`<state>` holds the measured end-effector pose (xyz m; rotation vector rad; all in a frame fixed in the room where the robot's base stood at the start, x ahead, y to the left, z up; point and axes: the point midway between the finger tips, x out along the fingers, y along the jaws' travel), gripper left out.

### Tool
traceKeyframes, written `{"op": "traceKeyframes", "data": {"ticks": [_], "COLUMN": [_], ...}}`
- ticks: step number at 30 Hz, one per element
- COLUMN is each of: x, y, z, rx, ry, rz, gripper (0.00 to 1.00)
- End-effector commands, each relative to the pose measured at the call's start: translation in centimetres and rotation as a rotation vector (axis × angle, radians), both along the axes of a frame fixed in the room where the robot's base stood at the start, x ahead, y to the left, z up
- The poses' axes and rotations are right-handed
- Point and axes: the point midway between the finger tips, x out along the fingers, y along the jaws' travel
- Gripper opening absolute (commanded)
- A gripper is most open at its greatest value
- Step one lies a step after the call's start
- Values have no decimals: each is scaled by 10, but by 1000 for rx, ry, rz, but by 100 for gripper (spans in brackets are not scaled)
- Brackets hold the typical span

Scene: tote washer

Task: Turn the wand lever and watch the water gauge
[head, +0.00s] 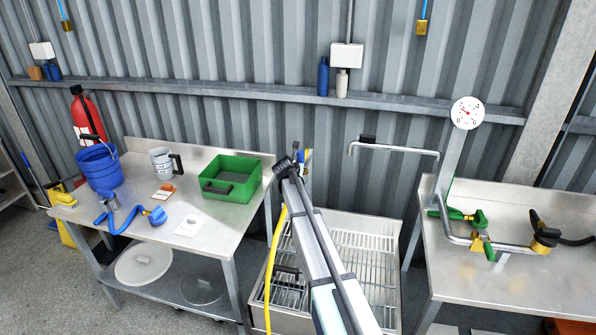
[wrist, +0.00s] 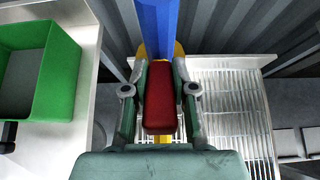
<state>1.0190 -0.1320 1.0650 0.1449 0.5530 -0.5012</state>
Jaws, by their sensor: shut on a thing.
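The red wand lever (wrist: 158,98) is in the middle of the wrist view, between the two fingers of my gripper (wrist: 160,90), which is shut on it. Behind the lever a blue wand body (wrist: 157,24) runs up to the top edge, with yellow parts beside and below it. In the head view a small blue and yellow part of the wand (head: 307,157) shows past the end of my arm; the lever is hidden there. The round white water gauge (head: 467,113) is on a post at the right, with a red needle; its value is too small to read.
A steel basin with a wire rack (head: 352,250) lies below my arm. A yellow hose (head: 272,262) hangs beside the arm. The left table (head: 215,237) holds a green bin (head: 231,170), a blue bucket (head: 98,170) and a jug. The right table (head: 480,283) carries bent pipework with valves.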

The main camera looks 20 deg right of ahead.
Motion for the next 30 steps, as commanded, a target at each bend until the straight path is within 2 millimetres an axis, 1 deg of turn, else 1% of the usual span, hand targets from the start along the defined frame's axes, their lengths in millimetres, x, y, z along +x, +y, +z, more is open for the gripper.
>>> {"op": "traceKeyframes", "data": {"ticks": [12,13,15,25,30], "x": [0,0,0,-1,-11], "y": [0,0,0,0,5], "z": [-1,-1,-1,0,7], "rx": [6,6,6,5,4], "ry": [8,8,8,7,6], "rz": [-2,-2,-1,-1,-1], "gripper": [0,29,52,52,52]}}
